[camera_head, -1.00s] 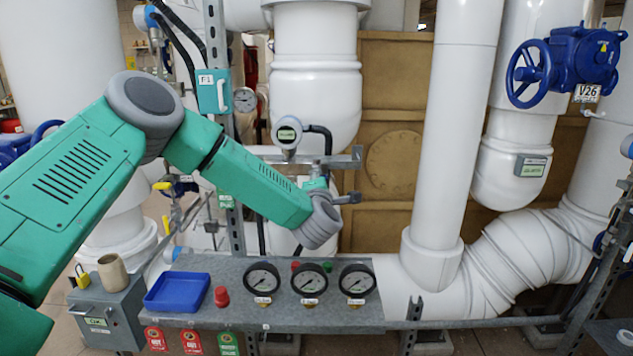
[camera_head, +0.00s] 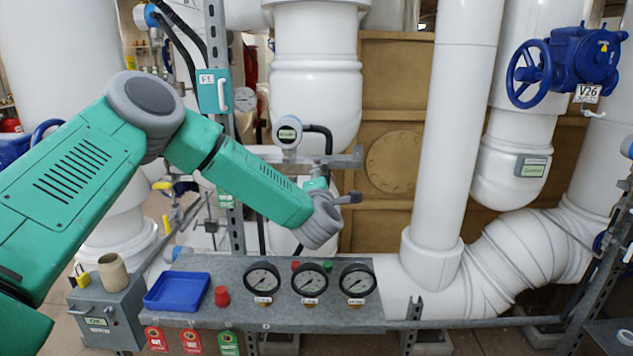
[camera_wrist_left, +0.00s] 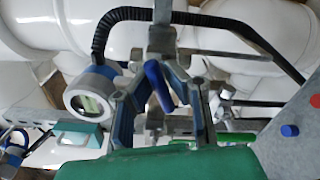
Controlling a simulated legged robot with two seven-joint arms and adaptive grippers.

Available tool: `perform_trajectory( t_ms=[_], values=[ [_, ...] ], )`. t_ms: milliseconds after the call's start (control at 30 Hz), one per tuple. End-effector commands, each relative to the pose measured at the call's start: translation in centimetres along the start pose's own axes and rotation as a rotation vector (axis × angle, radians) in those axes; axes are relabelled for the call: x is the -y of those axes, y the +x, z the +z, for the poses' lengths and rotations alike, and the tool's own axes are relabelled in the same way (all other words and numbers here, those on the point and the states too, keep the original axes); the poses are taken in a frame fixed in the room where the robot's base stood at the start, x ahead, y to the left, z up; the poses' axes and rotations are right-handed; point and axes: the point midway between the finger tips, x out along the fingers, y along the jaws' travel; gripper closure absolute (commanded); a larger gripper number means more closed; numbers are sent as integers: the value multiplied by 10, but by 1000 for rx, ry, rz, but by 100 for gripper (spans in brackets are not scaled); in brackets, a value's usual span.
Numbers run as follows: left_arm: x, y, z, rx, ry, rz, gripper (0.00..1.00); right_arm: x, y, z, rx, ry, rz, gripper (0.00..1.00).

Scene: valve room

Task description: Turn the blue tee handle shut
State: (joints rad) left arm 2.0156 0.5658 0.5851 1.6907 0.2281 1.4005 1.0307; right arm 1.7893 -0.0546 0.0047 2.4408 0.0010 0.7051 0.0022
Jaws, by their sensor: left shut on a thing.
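The blue tee handle (camera_wrist_left: 157,87) shows in the left wrist view as a short blue bar, tilted, between the fingers of my left gripper (camera_wrist_left: 159,92). The gripper is shut on it, with one finger on each side. In the head view my left arm comes in from the left and its grey wrist (camera_head: 321,220) is at the pipework behind the gauge panel. The handle and the fingertips cannot be made out there. My right gripper is in neither view.
A round gauge with a display (camera_head: 287,132) stands close to the wrist; it also shows in the left wrist view (camera_wrist_left: 91,95). A grey shelf (camera_head: 225,270) in front carries three dial gauges, a blue tray (camera_head: 177,291) and a red knob (camera_head: 222,296). A white pipe (camera_head: 452,130) rises at right.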

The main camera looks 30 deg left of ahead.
Motion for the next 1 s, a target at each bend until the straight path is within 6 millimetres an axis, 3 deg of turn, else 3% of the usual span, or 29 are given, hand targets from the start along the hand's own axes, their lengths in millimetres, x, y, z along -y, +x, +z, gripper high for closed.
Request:
perform_trajectory(
  t_ms=[100,133,167,200,567,667,1000],
  values=[
    [7,-4,5,14,4,-17,100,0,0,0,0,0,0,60],
    [7,-4,5,14,4,-17,81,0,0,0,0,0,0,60],
    [7,-4,5,14,4,-16,70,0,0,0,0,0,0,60],
    [6,-4,4,12,3,-15,69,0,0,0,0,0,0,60],
    [3,-4,-3,4,-3,-9,69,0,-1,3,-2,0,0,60],
    [3,-17,-2,5,-3,-11,69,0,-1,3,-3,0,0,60],
    [5,-89,4,10,3,-13,69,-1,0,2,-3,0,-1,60]
  ],
)
